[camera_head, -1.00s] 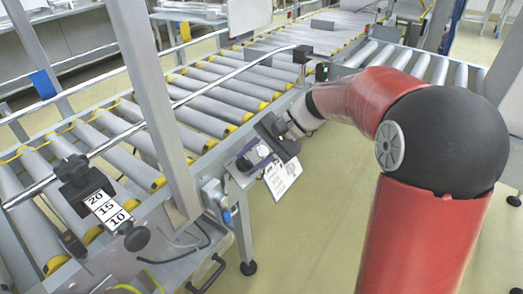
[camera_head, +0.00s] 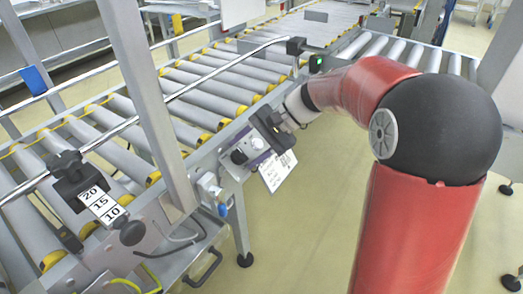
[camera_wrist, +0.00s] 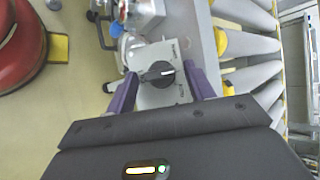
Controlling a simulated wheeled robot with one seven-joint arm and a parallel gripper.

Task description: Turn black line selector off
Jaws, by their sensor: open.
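The black selector (camera_wrist: 157,74) is a round dark knob with a pale line across it, on a light grey plate (camera_wrist: 163,54) with small print I cannot read. My gripper (camera_wrist: 161,77) is open, its two purple fingers on either side of the selector with visible gaps. I cannot tell how deep the fingertips reach. In the head view, my gripper (camera_head: 263,148) is at the small control panel (camera_head: 243,167) on the conveyor's side. A dark knob (camera_head: 238,156) shows there; my gripper hides part of the panel.
A number plate (camera_head: 102,206) is at lower left. Open floor (camera_head: 310,220) lies in front.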

